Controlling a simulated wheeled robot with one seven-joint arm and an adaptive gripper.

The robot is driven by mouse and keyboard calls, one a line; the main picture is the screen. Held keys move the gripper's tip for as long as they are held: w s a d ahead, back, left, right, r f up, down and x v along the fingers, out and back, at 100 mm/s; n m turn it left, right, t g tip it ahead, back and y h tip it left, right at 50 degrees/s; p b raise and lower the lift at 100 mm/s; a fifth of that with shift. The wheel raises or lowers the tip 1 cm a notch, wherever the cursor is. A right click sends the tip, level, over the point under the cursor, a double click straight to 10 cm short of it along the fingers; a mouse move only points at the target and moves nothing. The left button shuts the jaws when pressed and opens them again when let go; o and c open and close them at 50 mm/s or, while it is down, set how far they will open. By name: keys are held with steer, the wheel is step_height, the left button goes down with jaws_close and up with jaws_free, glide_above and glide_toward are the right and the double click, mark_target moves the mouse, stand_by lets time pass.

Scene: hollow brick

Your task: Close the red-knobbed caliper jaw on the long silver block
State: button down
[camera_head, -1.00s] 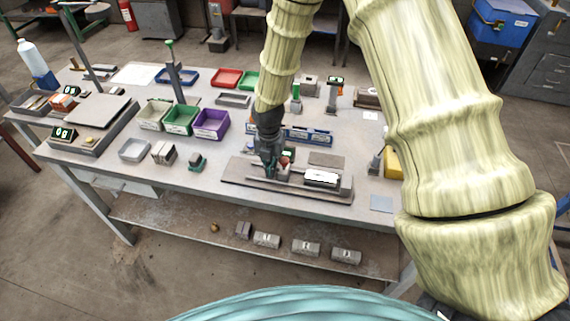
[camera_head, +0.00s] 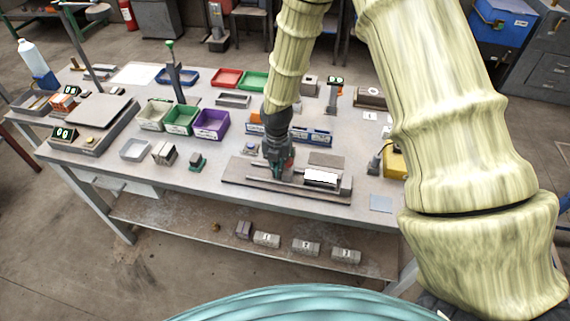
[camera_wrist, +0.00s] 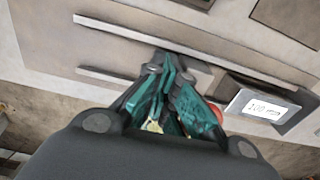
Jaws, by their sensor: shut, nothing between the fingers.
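The caliper fixture, a long grey base plate (camera_head: 236,180) with rails, lies along the front of the bench. My gripper (camera_head: 277,174) points down over its middle. In the wrist view, its green-tipped fingers (camera_wrist: 170,95) are together with nothing between them. The red knob (camera_wrist: 216,113) shows only partly, just right of and behind the fingers; whether they touch it is unclear. A silver bar (camera_wrist: 193,70) lies between the rails beyond the fingertips, partly covered by them; I cannot tell whether it is the long block. A dark grey piece with a white label (camera_wrist: 258,107) sits to the right.
A purple bin (camera_head: 212,124) and a green bin (camera_head: 180,119) stand behind to the left. A small dark-green-based piece (camera_head: 197,163) lies left of the fixture. A blue tray (camera_head: 312,136) is behind it. Numbered blocks (camera_head: 306,246) rest on the lower shelf.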

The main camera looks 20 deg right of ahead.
mark_target(289, 169)
steer(key=shift+s+d+p, duration=0.2)
steer(key=shift+s+d, duration=0.3)
steer(key=shift+d, duration=0.25)
steer(key=shift+s+d+p, duration=0.2)
steer(key=shift+s+d, duration=0.35)
steer(key=shift+d, duration=0.25)
steer(key=shift+s+d+p, duration=0.2)
steer(key=shift+s+d, duration=0.3)
steer(key=shift+d, duration=0.25)
stand_by(0.6)
steer(key=shift+w+a, duration=0.15)
steer(key=shift+a, duration=0.1)
steer(key=shift+w+a, duration=0.4)
steer(key=shift+a, duration=0.2)
steer(key=shift+r+p, duration=0.1)
steer(key=shift+p, duration=0.2)
steer(key=shift+r+p, duration=3.05)
steer(key=shift+r, duration=0.9)
